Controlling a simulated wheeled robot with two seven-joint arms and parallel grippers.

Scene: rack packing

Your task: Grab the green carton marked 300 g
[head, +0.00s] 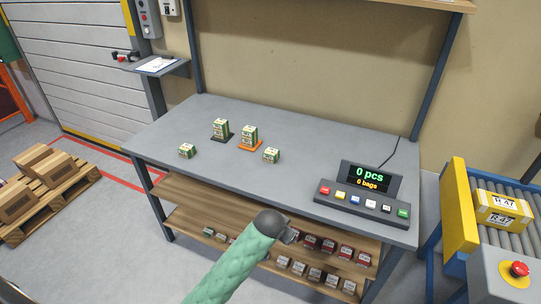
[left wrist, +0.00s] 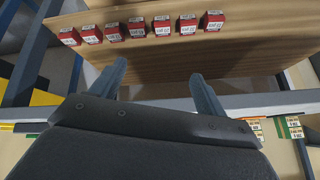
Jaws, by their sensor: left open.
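Several small green-and-white cartons stand on the grey table in the head view. One carton (head: 187,150) is at the left, and another carton (head: 271,156) is at the right. Between them a carton stack (head: 220,127) stands on a dark base and a carton stack (head: 249,133) on an orange base. Their printed weights are too small to read, so I cannot tell which is 300 g. My left gripper (head: 292,236) is in front of the table's front edge, apart from the cartons. In the left wrist view its fingers (left wrist: 160,88) are open and empty. My right gripper is not in view.
The grey table (head: 330,150) has clear room behind and right of the cartons. A button console (head: 360,190) stands at its right. Lower wooden shelves (head: 185,192) hold red-and-white boxes (left wrist: 137,28). A roller conveyor (head: 505,235) with a yellow box (head: 503,209) is right.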

